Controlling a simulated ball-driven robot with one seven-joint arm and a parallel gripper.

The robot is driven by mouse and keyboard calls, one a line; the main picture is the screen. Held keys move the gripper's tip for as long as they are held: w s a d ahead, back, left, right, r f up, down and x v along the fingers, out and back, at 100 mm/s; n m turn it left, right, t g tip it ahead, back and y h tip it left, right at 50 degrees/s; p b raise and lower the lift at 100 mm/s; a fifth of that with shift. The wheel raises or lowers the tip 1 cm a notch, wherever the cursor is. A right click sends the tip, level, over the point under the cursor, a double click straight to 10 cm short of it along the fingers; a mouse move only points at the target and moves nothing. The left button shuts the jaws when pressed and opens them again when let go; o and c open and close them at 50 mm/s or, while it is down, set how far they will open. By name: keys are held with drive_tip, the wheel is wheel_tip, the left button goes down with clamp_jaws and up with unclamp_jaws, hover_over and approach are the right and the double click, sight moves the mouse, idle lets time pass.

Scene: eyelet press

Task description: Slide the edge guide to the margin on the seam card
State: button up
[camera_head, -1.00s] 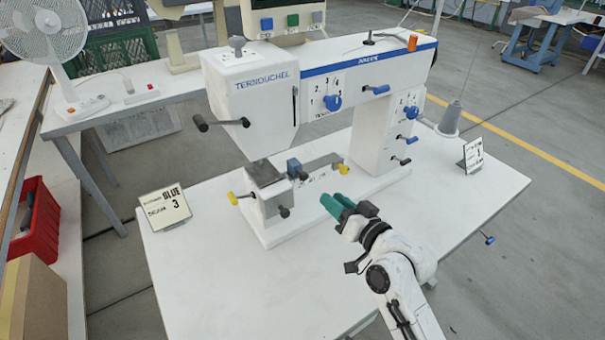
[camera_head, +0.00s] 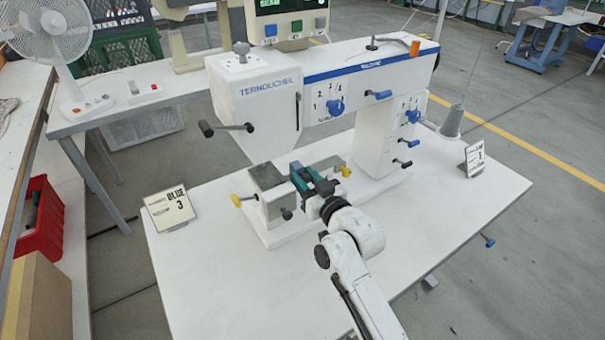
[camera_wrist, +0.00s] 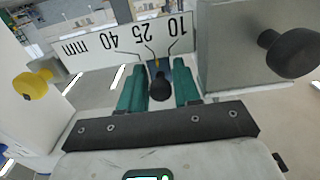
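The edge guide is a small blue block (camera_wrist: 155,64) with a black knob (camera_wrist: 160,88) facing me, on the machine's front rail. Behind it a white scale (camera_wrist: 98,44) reads 40, 25 and 10 mm, upside down in the wrist view. The guide's yellow mark is near the line from 25. My gripper (camera_wrist: 160,74) has its teal fingers on either side of the knob, with gaps showing. In the head view my gripper (camera_head: 303,178) largely covers the guide. A card (camera_head: 170,207) at the table's left reads BLUE and 3; its smaller print is unclear.
The white press (camera_head: 255,100) stands over the rail. Yellow knobs flank the rail, one at left (camera_head: 236,200). A grey metal block (camera_wrist: 225,55) is close beside my right finger. Another card (camera_head: 474,155) stands at right. The front table is clear.

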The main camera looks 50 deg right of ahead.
drive_tip(key=shift+w+d, duration=0.15)
drive_tip(key=shift+w, duration=0.4)
clamp_jaws()
